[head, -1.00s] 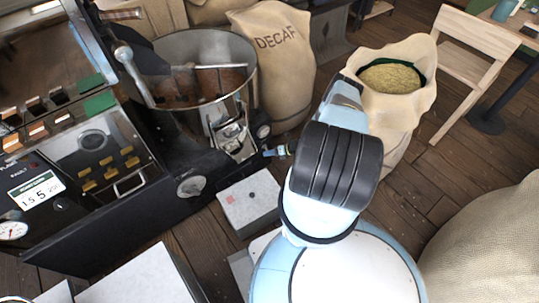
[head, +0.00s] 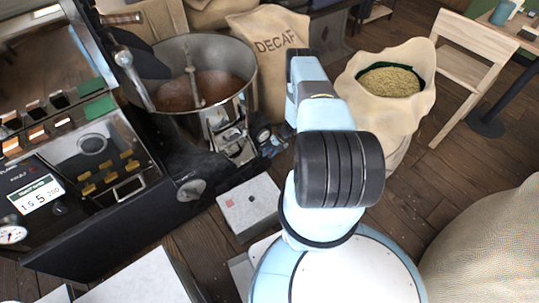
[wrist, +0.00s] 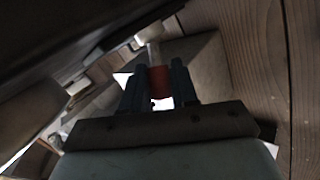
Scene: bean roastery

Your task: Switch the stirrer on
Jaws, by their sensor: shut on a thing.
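The round metal cooling pan (head: 240,72) stands on the roaster's side, with brown beans in it. The stirrer (head: 194,85) shows as a grey post and arm in the pan. My gripper (head: 272,144) is low beside the pan's front right, partly hidden by my arm. In the wrist view my gripper (wrist: 158,90) has its dark fingers shut on a small red-orange piece (wrist: 160,78). A pale stem (wrist: 154,52) lies just beyond that piece. The piece looks like a switch or lever handle; its setting cannot be told.
The black roaster body (head: 110,225) fills the left. A pale box (head: 248,205) stands on the floor below the pan. A DECAF sack (head: 268,45) is behind my arm, and an open sack of green beans (head: 400,105) is right of it. Wooden floor lies between.

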